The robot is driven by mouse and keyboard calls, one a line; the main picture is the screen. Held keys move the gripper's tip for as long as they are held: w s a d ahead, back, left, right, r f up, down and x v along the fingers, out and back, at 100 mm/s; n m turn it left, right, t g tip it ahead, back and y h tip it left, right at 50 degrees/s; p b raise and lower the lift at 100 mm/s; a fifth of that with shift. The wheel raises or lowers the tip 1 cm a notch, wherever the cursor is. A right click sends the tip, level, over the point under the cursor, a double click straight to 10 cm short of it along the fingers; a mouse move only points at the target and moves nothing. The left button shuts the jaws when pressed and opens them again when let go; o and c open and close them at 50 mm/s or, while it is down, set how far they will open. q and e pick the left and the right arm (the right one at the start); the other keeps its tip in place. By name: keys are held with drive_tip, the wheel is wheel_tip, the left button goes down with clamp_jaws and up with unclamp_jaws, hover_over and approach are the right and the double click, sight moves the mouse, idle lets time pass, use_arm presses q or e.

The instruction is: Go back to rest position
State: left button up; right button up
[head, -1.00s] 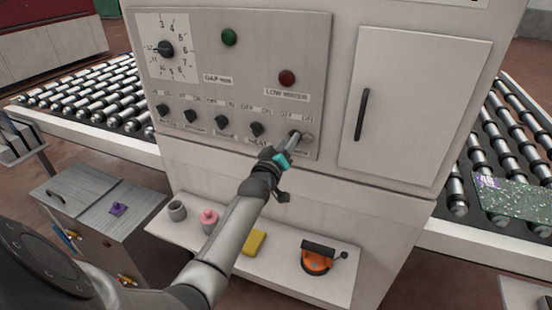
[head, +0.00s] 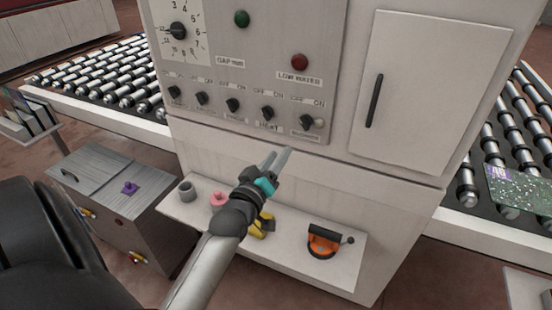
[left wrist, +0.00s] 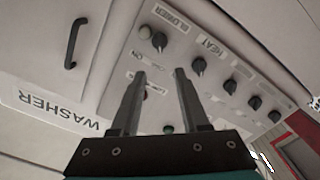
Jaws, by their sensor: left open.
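My left gripper (head: 279,158) is in the middle of the head view, in front of the machine and below its row of black knobs. Its two fingers are apart with nothing between them. In the left wrist view the open fingers (left wrist: 160,95) point toward the control panel (left wrist: 215,45), which appears turned upside down. The rightmost knob (head: 306,122) in the head view stands clear of the fingers. My right gripper is not in either view.
A white shelf (head: 285,254) below holds a grey cup (head: 187,191), a pink object (head: 219,200), a partly hidden yellow object (head: 266,224) and an orange-black tool (head: 323,241). Roller conveyors (head: 100,75) flank the machine. A grey cabinet (head: 118,192) stands at left.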

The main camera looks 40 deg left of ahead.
use_arm(q)
drive_tip(key=shift+s, duration=0.2)
idle(0.5)
drive_tip(key=s+d+f+m+g+h+b, duration=0.1)
drive_tip(key=s+d+f+m+g+b, duration=0.15)
drive_tip(key=f, duration=1.05)
drive_tip(key=s+d+f+m+g+h+b, duration=0.1)
drive_tip(key=s+d+f+g+h+b, duration=0.2)
drive_tip(key=f, duration=1)
drive_tip(key=s+d+f+m+g+b, duration=0.2)
drive_tip(key=s+d+f, duration=0.25)
drive_tip(key=f, duration=0.85)
drive_tip(key=s+d+f+m+g+b, duration=0.2)
drive_tip(key=s+f+m+g+b, duration=0.1)
drive_tip(key=s+f, duration=0.8)
drive_tip(key=s+d+f+m+g+b, duration=0.2)
drive_tip(key=s+f+g, duration=0.4)
drive_tip(key=s+f, duration=0.6)
drive_tip(key=s+m+b, duration=0.1)
drive_tip(key=s+m, duration=0.1)
drive_tip(key=s, duration=0.5)
drive_tip(key=shift+s+d+f+b, duration=0.2)
drive_tip(key=shift+s+d+b, duration=0.1)
drive_tip(key=shift+d, duration=0.05)
drive_tip(key=shift+s, duration=0.1)
